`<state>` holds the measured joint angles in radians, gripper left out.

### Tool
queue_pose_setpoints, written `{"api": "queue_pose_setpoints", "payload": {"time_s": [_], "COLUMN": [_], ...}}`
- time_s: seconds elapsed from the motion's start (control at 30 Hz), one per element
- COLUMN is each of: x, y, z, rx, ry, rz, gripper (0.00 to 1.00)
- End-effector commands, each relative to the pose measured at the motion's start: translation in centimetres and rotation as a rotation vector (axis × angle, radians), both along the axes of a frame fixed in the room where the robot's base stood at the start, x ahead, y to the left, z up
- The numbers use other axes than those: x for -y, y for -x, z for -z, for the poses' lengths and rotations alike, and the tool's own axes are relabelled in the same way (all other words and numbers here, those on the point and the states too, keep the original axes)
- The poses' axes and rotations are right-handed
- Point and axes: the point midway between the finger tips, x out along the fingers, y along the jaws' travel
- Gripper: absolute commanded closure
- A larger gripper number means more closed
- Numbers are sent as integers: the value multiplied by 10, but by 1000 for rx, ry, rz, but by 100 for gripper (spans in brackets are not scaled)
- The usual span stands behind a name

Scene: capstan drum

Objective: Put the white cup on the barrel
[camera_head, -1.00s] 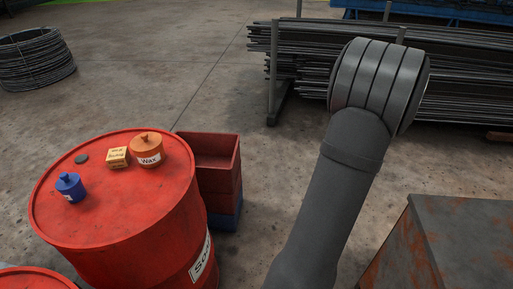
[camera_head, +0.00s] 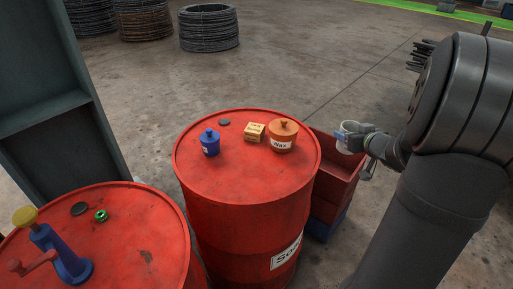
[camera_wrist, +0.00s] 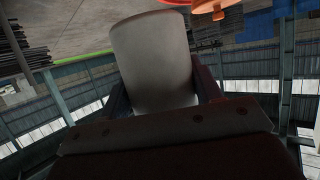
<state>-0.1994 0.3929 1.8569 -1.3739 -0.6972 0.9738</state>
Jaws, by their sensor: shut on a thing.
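The white cup (camera_head: 348,136) is held by my gripper (camera_head: 364,144), to the right of the red barrel (camera_head: 225,183) in the head view. The cup appears near the stacked red bins beyond the barrel's right edge. In the wrist view the cup (camera_wrist: 152,65) fills the upper middle, between the two dark fingers of my gripper (camera_wrist: 158,98). The barrel top carries a blue lidded pot (camera_head: 209,143), a yellow box (camera_head: 254,132), an orange Wax pot (camera_head: 283,137) and a small dark cap (camera_head: 224,122). The front of the barrel top is bare.
Red bins (camera_head: 335,175) stand right of the barrel. A second red barrel (camera_head: 140,225) at lower left holds a blue hand tool (camera_head: 62,255), a green ring (camera_head: 101,215) and a dark cap. A dark steel column (camera_head: 50,95) rises at left. Wire coils (camera_head: 208,28) lie behind.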

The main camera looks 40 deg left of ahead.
Motion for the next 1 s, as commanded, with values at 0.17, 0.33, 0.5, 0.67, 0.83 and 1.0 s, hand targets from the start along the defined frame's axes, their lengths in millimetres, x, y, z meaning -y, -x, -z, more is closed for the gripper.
{"api": "queue_pose_setpoints", "payload": {"time_s": [0.17, 0.33, 0.5, 0.67, 0.83, 1.0], "x": [-65, -98, -113, -129, -162, -195], "y": [73, 128, 158, 170, 185, 198], "z": [5, 11, 14, 24, 46, 68], "rx": [1, 0, 1, -2, -3, -4], "ry": [0, 0, 0, 1, 2, 1], "rz": [-220, -373, -451, -471, -472, -470], "gripper": [64, 64, 64, 64, 64, 64]}}
